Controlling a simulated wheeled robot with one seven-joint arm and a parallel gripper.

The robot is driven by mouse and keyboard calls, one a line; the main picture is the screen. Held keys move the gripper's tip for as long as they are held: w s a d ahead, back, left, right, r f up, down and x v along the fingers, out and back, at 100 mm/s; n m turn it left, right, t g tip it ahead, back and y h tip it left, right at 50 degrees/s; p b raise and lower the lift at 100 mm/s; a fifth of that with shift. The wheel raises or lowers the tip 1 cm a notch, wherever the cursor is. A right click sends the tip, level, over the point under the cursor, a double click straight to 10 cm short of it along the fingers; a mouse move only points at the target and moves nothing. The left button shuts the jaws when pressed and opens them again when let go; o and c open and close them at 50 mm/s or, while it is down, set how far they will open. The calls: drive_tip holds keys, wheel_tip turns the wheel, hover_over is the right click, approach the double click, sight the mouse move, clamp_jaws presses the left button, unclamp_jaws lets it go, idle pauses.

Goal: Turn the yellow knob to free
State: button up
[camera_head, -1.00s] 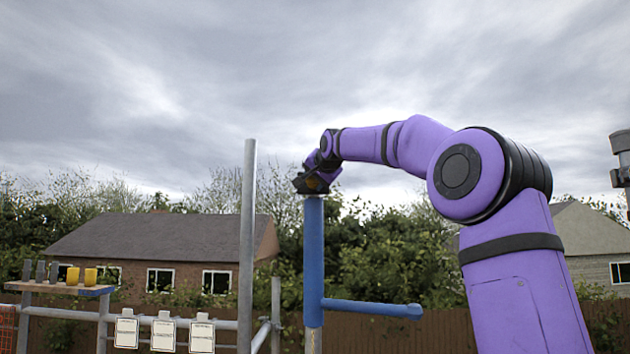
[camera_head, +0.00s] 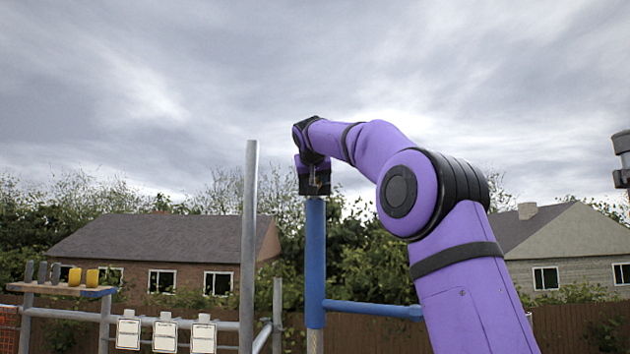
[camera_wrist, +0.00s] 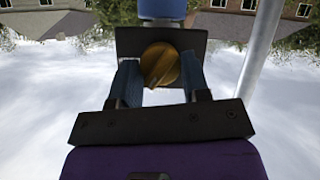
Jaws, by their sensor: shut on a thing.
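The yellow knob (camera_wrist: 160,65) is round, with a ridge across its face, and sits in front of a dark plate (camera_wrist: 190,42) in the wrist view. My gripper (camera_wrist: 160,82) has one blue-padded finger on each side of it and is shut on the knob. In the head view my gripper (camera_head: 314,185) is at the top of the blue post (camera_head: 315,250), pointing down. The knob is too small and covered to make out clearly there. I cannot read any marking for free or locked.
A tall grey pole (camera_head: 248,240) stands left of the post. A blue side bar (camera_head: 375,309) runs right from the post. A shelf (camera_head: 60,288) with yellow cups stands far left, near white tags (camera_head: 165,336) on a rail.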

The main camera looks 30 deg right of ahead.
drive_tip(key=n+g+h, duration=0.1)
drive_tip(key=n, duration=0.1)
drive_tip(key=n+h, duration=0.2)
drive_tip(key=shift+w+a+f+g, duration=0.1)
drive_tip(key=shift+w+a+g, duration=0.1)
drive_tip(key=shift+g, duration=0.2)
drive_tip(key=shift+h, duration=0.3)
idle(0.3)
drive_tip(key=o, duration=0.9)
drive_tip(key=shift+s, duration=0.1)
drive_tip(key=v, duration=1)
drive_tip(key=shift+s+a, duration=0.2)
drive_tip(key=shift+a, duration=0.05)
